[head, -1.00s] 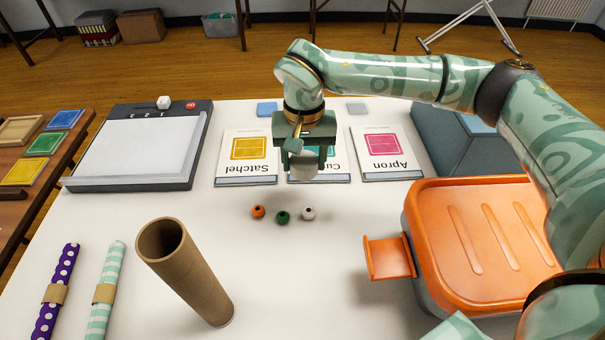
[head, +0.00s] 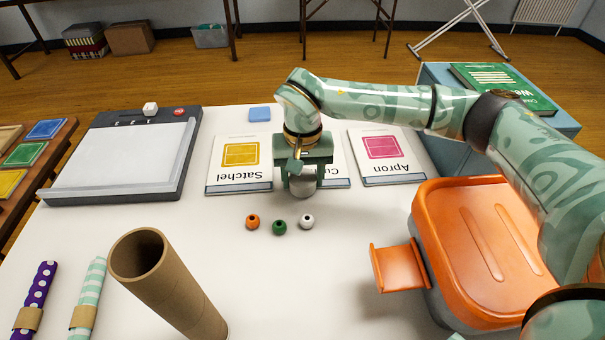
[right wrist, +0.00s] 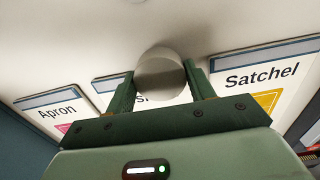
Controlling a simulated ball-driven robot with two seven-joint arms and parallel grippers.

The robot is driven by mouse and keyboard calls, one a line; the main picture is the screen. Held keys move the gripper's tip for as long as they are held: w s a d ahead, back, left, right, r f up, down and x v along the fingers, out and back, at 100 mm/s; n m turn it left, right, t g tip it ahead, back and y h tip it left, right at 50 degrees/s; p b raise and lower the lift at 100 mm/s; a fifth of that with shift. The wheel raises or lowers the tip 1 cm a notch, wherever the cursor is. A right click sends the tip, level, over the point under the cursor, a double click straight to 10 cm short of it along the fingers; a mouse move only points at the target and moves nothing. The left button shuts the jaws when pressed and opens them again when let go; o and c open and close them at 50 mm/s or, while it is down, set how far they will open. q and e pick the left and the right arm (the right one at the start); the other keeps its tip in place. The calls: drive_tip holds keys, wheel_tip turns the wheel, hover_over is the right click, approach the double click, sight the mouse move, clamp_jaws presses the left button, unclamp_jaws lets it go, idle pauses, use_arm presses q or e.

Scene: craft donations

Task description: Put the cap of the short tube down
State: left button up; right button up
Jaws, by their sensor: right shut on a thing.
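My right gripper (head: 302,185) is shut on a round, pale grey cap (head: 302,187), low over the white table in front of the middle booklet. The cap also shows between the fingers in the right wrist view (right wrist: 158,75). I cannot tell whether its underside touches the table. A brown cardboard tube (head: 178,285) stands upright at the front, its top end open and uncapped. My left gripper is out of view.
Orange (head: 252,222), green (head: 279,227) and white (head: 307,221) beads lie in front of the gripper. Behind are Satchel (head: 240,165) and Apron (head: 386,157) booklets. An orange-lidded box (head: 490,240) stands right, a paper trimmer (head: 125,160) left. The table's middle front is clear.

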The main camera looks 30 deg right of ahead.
sight(303, 178)
drive_tip(key=o, duration=0.9)
drive_tip(key=shift+r, duration=0.2)
use_arm(q)
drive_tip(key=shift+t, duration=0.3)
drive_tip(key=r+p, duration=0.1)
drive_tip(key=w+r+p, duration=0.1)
drive_tip(key=p, duration=0.1)
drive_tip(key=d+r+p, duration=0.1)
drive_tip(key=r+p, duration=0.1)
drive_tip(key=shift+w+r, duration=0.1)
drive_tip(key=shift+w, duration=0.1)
use_arm(e)
wheel_tip(303, 178, up, 12)
drive_tip(key=shift+r, duration=0.1)
